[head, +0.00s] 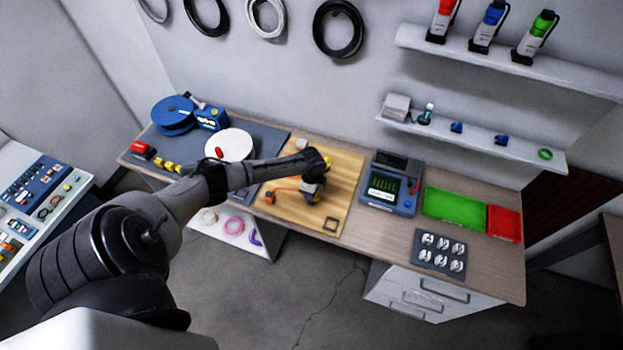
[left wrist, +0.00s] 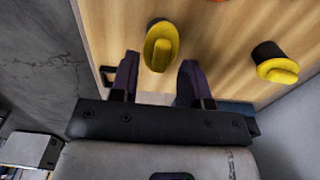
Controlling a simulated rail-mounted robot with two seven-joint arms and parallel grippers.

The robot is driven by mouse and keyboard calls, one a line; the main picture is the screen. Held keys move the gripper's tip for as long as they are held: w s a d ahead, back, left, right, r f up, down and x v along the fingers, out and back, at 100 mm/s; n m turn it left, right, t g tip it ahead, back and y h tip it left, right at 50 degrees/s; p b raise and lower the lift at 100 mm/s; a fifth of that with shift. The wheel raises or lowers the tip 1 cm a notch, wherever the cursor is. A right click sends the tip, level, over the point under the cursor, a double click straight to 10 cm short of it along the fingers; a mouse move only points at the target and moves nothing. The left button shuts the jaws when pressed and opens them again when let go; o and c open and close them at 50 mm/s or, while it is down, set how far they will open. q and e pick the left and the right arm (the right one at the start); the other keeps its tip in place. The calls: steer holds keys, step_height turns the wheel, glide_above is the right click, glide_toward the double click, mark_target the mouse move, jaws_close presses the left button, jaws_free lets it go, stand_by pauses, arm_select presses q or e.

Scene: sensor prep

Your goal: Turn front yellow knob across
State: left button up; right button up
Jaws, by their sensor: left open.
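In the left wrist view a yellow knob (left wrist: 161,46) on a dark round base stands on the wooden board, on the side nearer the floor. Its raised grip ridge runs roughly up and down in that picture. A second yellow knob (left wrist: 277,65) on a black base stands to the right, nearer the grey wall; its ridge points toward lower right. My left gripper (left wrist: 158,75) is open and empty, its two dark fingers pointing toward the first knob, one on either side of it in the picture. I cannot tell whether they touch it. In the head view my left gripper (head: 313,190) hangs over the board and hides the front knob.
The wooden board (head: 345,190) lies on the workbench, with a black square outline (head: 331,225) near its front edge. An orange piece (head: 270,198) with a cable lies left of my gripper. A blue-grey meter (head: 388,186) stands to the right.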

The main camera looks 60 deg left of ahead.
arm_select(q)
step_height(320, 180, up, 12)
steer(key=shift+r, duration=0.25)
stand_by(0.3)
steer(key=shift+n, duration=0.3)
